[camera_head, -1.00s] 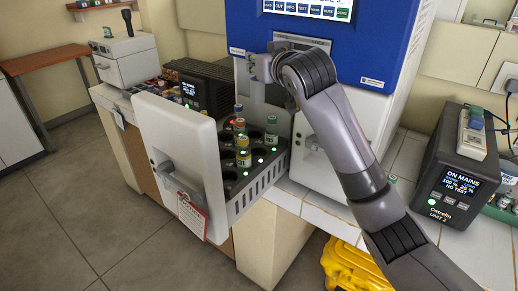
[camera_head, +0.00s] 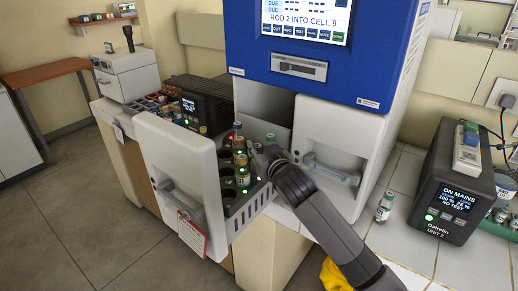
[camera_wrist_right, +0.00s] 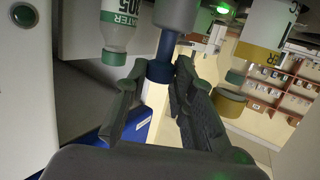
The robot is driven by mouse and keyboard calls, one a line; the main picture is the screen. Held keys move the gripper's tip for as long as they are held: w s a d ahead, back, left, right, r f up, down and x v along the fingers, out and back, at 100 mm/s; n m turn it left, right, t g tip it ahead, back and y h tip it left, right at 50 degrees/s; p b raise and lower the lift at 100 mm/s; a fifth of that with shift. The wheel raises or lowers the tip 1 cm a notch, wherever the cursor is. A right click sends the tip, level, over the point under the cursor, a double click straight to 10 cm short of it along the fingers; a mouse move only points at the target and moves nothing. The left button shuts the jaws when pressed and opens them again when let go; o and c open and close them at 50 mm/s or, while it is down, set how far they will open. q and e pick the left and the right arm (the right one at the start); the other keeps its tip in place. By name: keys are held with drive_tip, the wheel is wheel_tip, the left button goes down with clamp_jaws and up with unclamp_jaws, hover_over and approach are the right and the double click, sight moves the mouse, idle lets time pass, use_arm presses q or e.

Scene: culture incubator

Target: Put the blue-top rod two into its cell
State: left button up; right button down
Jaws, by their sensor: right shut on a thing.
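My right gripper (camera_head: 262,155) is low over the pulled-out drawer (camera_head: 250,208), among the upright vials and rods. In the wrist view its two fingers (camera_wrist_right: 158,82) are shut around the blue top (camera_wrist_right: 160,69) of a grey rod (camera_wrist_right: 174,15). In the head view the gripper and arm mostly hide this rod. I cannot tell whether its lower end is in a cell. Dark round cells show in the drawer, several holding vials such as a yellow-banded one (camera_head: 243,176). My left gripper is not in view.
A green-capped vial (camera_wrist_right: 115,35) stands close beside the fingers, and a yellow-capped one (camera_wrist_right: 230,103) is on the other side. The white drawer front (camera_head: 180,165) and the blue and white incubator (camera_head: 300,85) border the space. Another vial (camera_head: 384,207) stands on the tiled counter.

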drive_tip(key=shift+f, duration=0.1)
drive_tip(key=shift+f, duration=0.15)
drive_tip(key=c, duration=1.6)
unclamp_jaws()
drive_tip(key=shift+c, duration=0.2)
drive_tip(key=shift+r, duration=0.25)
drive_tip(key=shift+s+d, duration=0.1)
drive_tip(key=shift+s, duration=0.2)
drive_tip(key=b+v, duration=0.1)
drive_tip(key=v, duration=1)
drive_tip(key=shift+s+b, duration=0.15)
drive_tip(key=shift+b, duration=0.15)
